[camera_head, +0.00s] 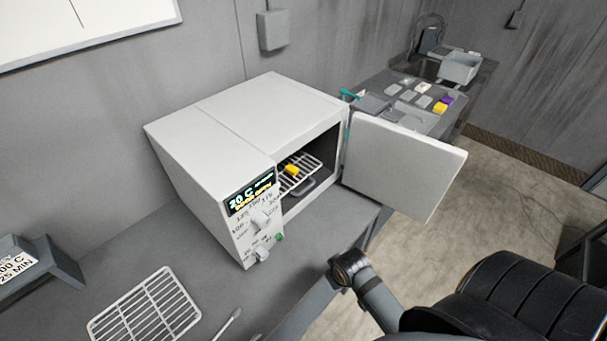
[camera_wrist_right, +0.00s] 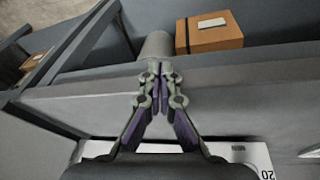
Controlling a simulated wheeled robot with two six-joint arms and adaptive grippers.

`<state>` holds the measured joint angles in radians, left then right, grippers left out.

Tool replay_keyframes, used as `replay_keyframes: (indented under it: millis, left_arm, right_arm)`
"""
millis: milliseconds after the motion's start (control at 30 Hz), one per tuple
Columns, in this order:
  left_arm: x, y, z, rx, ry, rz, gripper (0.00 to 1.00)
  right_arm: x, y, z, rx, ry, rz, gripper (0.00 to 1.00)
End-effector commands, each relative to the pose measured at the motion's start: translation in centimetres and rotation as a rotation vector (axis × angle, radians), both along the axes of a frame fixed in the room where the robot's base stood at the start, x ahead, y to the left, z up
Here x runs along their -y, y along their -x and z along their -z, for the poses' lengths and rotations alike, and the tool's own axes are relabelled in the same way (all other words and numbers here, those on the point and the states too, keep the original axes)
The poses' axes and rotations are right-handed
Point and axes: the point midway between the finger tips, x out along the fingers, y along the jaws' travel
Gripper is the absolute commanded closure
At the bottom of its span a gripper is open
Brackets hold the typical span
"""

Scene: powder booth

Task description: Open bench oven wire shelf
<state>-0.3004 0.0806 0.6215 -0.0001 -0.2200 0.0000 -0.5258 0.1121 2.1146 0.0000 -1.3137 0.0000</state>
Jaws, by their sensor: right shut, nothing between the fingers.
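The bench oven (camera_head: 245,115) is a white box on the grey bench, and its door (camera_head: 400,165) stands swung wide open to the right. Inside, the wire shelf (camera_head: 305,165) sits in the chamber, with a yellow block (camera_head: 292,169) on it and a grey handle (camera_head: 300,188) at its front. My right gripper (camera_wrist_right: 160,75) is shut and empty in the right wrist view, by a grey bench edge; the shelf is not visible there. In the head view an arm of mine shows below the door, with no gripper clearly visible. My left gripper is not in view.
A loose wire rack (camera_head: 145,308) lies on the bench at front left, near a sign stand (camera_head: 62,268). A side bench (camera_head: 375,82) with small items stands behind the door. A cardboard box (camera_wrist_right: 208,34) shows in the wrist view. Floor right of the door is clear.

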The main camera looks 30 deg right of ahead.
Motion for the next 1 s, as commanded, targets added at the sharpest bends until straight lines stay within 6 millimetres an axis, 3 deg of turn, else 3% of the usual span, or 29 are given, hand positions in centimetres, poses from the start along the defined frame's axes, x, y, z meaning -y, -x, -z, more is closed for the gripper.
replay_keyframes:
  millis: [33,267,333,467,633,900,1000]
  left_arm:
    - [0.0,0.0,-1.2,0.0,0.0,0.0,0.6]
    - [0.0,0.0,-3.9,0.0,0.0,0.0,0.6]
    - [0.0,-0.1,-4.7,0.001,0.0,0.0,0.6]
    - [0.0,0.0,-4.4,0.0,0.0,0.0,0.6]
    - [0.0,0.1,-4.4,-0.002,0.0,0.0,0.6]
    - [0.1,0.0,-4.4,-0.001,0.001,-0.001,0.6]
    - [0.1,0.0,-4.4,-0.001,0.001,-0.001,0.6]
  right_arm:
    - [-0.2,-0.1,-2.7,0.01,0.0,-0.003,1.0]
    - [-0.9,0.0,-11.9,0.047,-0.006,-0.032,1.0]
    - [-1.3,-1.4,-14.0,0.08,-0.02,-0.087,1.0]
    - [-1.5,-5.2,-13.5,0.138,-0.061,-0.196,1.0]
    - [-0.4,-10.7,-13.0,0.222,-0.111,-0.291,1.0]
    - [5.1,-19.8,-15.7,0.387,-0.171,-0.326,1.0]
    - [6.7,-21.7,-16.9,0.432,-0.184,-0.315,1.0]
